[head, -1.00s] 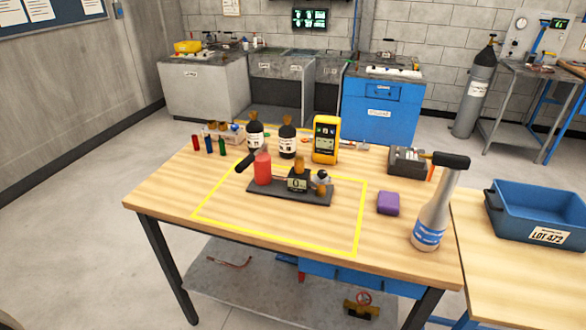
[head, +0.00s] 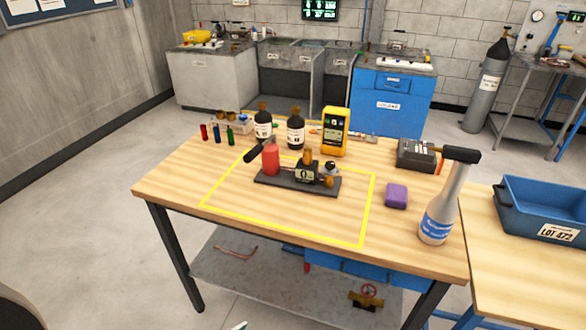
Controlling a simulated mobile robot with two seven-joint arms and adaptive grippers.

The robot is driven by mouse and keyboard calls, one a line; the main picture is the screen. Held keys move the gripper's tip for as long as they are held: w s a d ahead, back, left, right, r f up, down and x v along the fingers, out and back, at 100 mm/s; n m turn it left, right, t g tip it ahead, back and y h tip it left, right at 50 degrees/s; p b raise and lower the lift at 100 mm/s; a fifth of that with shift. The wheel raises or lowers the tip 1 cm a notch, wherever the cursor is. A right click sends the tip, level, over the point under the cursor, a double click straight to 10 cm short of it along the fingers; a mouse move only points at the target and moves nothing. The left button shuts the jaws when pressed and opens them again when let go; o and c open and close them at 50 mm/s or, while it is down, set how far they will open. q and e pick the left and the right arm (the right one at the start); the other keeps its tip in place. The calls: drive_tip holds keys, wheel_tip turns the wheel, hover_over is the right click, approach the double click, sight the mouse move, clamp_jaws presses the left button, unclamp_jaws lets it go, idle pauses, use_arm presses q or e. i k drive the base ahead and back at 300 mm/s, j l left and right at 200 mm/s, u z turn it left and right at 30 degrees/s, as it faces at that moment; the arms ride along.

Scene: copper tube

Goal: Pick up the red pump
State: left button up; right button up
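The red pump (head: 271,160) is a red cylinder with a black handle (head: 255,151) sticking out to its left. It stands upright at the left end of a dark base plate (head: 297,184) on the wooden table. A small gauge block (head: 307,172) and brass fittings (head: 329,181) share that plate. The plate lies inside a yellow outlined rectangle on the table top. Neither of my grippers can be made out in the head view. Only unclear fragments show at the bottom edge, and I cannot tell what they are.
The wooden table (head: 180,190) also holds dark bottles (head: 295,131), a yellow meter (head: 334,131), a purple block (head: 396,195) and a grey-white bottle (head: 437,211) at the right. A blue bin (head: 540,205) stands on a side table. The front of the yellow rectangle is clear.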

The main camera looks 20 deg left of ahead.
sight(303, 178)
drive_tip(key=i+j, duration=0.15)
drive_tip(key=j, duration=0.15)
drive_tip(key=i+j+z, duration=0.1)
drive_tip(key=i+j, duration=0.25)
drive_tip(key=j, duration=0.3)
drive_tip(key=i+j, duration=0.15)
drive_tip(key=j, duration=0.15)
drive_tip(key=k+l+z, duration=0.45)
